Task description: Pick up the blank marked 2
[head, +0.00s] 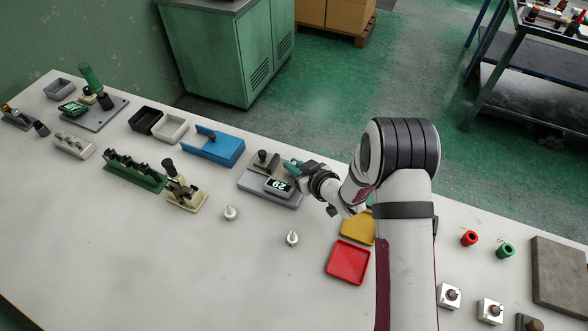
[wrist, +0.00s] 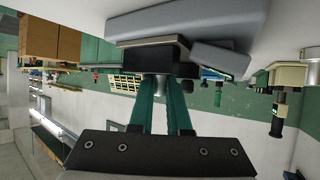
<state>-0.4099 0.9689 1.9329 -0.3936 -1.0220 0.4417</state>
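Two small silver knob-like pieces stand on the table in the head view, one left (head: 230,212) and one nearer (head: 292,238). They may be blanks; I cannot read a number on either. My gripper (head: 292,168) is at the back right of a grey device with a lit display (head: 279,186), apart from both pieces. In the wrist view, the teal fingers (wrist: 164,80) point at the device's dark block (wrist: 150,54), with a narrow gap between them. Whether they hold anything is not clear.
A red tray (head: 348,262) and a yellow tray (head: 358,227) lie right of the silver pieces. A blue holder (head: 213,146), a green rack (head: 134,170) and a cream press (head: 185,192) stand left. White blocks (head: 448,297) stand right. The front left tabletop is clear.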

